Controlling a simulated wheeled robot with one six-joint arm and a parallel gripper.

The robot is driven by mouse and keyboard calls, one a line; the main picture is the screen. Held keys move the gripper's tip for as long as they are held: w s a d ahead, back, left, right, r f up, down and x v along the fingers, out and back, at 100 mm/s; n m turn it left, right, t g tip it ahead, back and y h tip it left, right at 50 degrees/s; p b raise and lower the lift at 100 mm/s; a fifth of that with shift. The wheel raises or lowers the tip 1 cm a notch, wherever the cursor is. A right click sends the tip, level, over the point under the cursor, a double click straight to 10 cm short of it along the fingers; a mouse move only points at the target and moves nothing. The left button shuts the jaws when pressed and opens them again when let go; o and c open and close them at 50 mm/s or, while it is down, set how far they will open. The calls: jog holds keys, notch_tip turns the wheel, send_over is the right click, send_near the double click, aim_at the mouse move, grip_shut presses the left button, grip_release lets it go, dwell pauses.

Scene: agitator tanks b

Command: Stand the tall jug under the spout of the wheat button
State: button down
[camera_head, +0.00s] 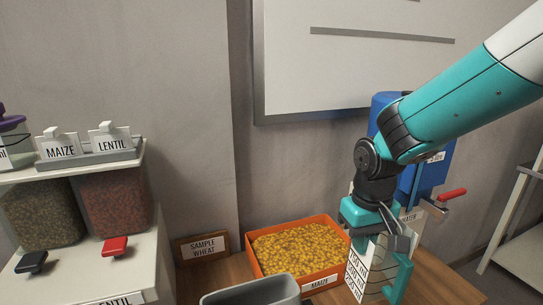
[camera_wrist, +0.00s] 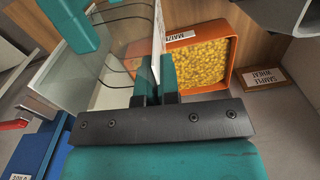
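The tall jug, clear with a white scale strip (camera_head: 357,273) marked 750 ml, 500 and 250, is in the lower right of the head view. My gripper (camera_head: 378,237) points down at its upper part. In the wrist view my gripper (camera_wrist: 156,90) has its fingers closed on the thin white strip, seen edge-on, with the clear jug wall (camera_wrist: 110,70) beside it. A teal piece (camera_head: 400,282) that looks like a handle is right of the strip. The jug's base is out of frame. The wheat button and its spout are not in view.
An orange tray (camera_head: 326,281) of maize stands behind the jug, with a SAMPLE WHEAT sign (camera_head: 203,247) to its left. A grey container (camera_head: 250,292) is in front. Maize and lentil dispensers (camera_head: 113,205) stand left. A blue water tank (camera_head: 435,170) with a red lever (camera_head: 452,195) stands right.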

jog(key=d+f+m, duration=0.2)
jog(key=d+f, duration=0.8)
jog(key=f, duration=0.1)
